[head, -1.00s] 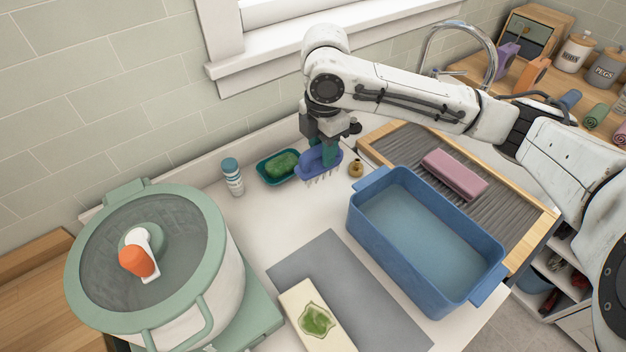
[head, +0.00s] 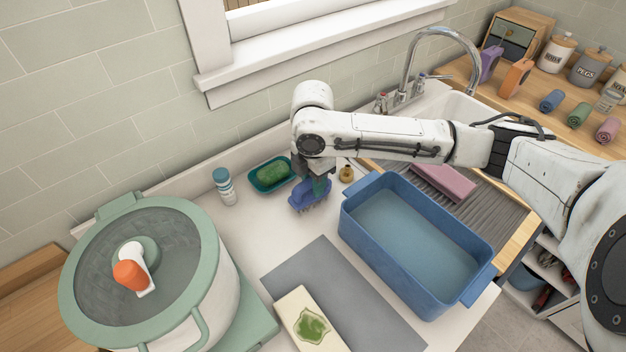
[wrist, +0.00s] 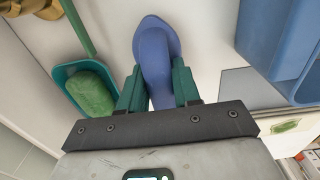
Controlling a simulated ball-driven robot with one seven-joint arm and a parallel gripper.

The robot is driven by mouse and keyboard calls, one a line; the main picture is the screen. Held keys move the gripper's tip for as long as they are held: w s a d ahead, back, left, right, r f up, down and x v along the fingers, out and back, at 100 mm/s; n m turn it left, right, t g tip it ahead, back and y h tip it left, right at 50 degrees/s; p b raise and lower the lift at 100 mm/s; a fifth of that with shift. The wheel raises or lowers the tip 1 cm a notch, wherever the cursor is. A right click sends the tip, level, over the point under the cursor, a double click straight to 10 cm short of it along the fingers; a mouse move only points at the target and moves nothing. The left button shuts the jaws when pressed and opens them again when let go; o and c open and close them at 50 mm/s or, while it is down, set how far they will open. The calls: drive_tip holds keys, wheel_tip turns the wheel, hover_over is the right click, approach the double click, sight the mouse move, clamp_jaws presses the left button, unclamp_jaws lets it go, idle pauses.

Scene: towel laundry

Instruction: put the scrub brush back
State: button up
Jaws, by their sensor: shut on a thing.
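The scrub brush (head: 306,198) is blue-purple with bristles pointing down. My gripper (head: 318,184) is shut on its handle, and the brush is low over the white counter, just right of the green soap dish. I cannot tell whether the bristles touch the counter. In the wrist view the brush (wrist: 156,50) sits between the two green fingers of my gripper (wrist: 158,88), its rounded end reaching past them. Part of the brush is hidden by the gripper.
A teal dish (head: 256,186) with green soap (head: 273,173) and a small bottle (head: 225,186) stand left of the brush. A brass knob-like item (head: 346,174) is close on the right. A blue basin (head: 360,226), grey mat (head: 345,285) and lidded pot (head: 75,280) stand nearer.

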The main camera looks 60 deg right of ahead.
drive_tip(key=o, duration=1)
wheel_tip(320, 180, up, 12)
drive_tip(key=shift+r+b, duration=0.15)
drive_tip(key=shift+b, duration=0.55)
